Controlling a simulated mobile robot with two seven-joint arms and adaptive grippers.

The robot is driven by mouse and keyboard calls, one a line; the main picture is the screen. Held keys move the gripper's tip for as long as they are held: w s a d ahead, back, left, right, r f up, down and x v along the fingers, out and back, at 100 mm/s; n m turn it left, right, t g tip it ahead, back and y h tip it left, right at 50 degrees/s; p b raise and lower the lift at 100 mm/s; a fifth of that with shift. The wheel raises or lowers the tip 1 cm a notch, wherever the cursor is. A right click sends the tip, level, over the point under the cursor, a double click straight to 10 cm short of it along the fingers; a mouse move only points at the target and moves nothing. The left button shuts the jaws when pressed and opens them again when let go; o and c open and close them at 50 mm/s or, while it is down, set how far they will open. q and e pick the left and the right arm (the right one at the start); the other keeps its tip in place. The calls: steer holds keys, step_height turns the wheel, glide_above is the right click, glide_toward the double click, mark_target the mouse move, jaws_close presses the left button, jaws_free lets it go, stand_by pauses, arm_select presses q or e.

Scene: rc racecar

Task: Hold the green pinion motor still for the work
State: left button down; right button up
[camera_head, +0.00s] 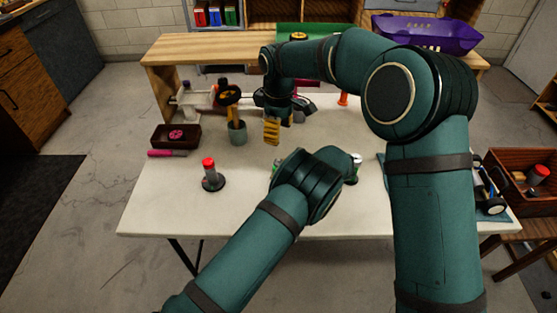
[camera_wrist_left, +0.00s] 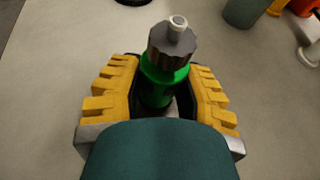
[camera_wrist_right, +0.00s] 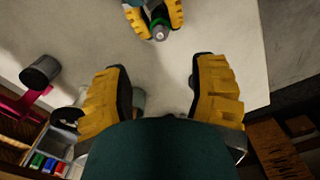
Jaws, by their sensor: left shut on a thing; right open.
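The green pinion motor (camera_wrist_left: 163,85) stands between the yellow fingers of my left gripper (camera_wrist_left: 158,98), with its grey toothed pinion and pale shaft tip pointing up. The left fingers are shut on its green body. In the right wrist view the motor (camera_wrist_right: 160,28) shows at the top, still between the left fingers. In the head view my left forearm hides most of that gripper and the motor. My right gripper (camera_wrist_right: 160,88) is open and empty. In the head view the right gripper (camera_head: 272,131) hangs above the table, beyond the left one, with its fingers pointing down.
A pink-handled tool (camera_head: 166,153) lies nearby. The front left of the table is clear.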

step_height(320, 180, down, 12)
steer(key=shift+r+n, duration=0.2)
steer(key=shift+n, duration=0.9)
jaws_close()
